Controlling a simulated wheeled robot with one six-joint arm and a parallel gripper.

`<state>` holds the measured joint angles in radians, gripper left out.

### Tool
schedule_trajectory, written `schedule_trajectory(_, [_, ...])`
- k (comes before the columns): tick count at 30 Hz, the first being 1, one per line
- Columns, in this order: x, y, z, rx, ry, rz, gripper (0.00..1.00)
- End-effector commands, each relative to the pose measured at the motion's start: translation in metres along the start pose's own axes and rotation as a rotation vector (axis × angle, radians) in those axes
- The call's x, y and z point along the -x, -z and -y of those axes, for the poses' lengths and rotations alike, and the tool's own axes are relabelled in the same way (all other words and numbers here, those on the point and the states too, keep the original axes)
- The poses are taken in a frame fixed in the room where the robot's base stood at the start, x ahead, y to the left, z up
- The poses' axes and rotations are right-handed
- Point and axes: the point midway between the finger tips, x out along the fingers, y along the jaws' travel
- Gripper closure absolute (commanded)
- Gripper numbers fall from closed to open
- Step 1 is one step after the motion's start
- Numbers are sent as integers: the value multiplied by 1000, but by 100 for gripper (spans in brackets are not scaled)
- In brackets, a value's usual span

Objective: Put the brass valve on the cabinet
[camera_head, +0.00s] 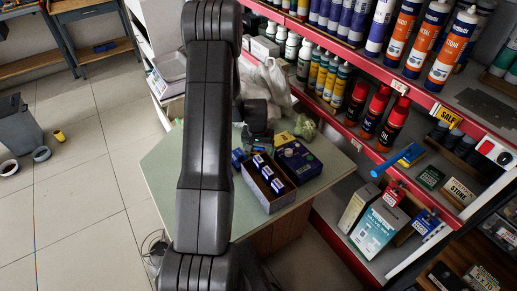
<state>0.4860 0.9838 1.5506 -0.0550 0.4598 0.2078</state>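I cannot pick out a brass valve for sure in the head view. A small yellow item (284,137) lies at the back of the green-topped cabinet (165,172), too small to identify. My gripper (258,136) is over the back of the cabinet top, beside that yellow item and behind an open box. It is small, dark and partly hidden by my arm, so its fingers and anything between them cannot be made out. My arm also covers the middle of the cabinet top.
An open cardboard box (250,186) with blue packages stands on the cabinet, next to a dark blue box (298,161). A scale (171,67) stands behind. Red-edged shelves (342,133) full of bottles rise at right. The cabinet top's left part is clear.

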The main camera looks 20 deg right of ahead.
Motion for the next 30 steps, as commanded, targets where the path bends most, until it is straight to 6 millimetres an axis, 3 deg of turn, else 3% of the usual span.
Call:
schedule_trajectory(11, [10, 1, 0, 0, 0, -2, 22])
schedule_trajectory(24, [87, 1, 0, -1, 1, -4, 22])
schedule_trajectory(30, [113, 1, 0, 0, 0, -2, 22])
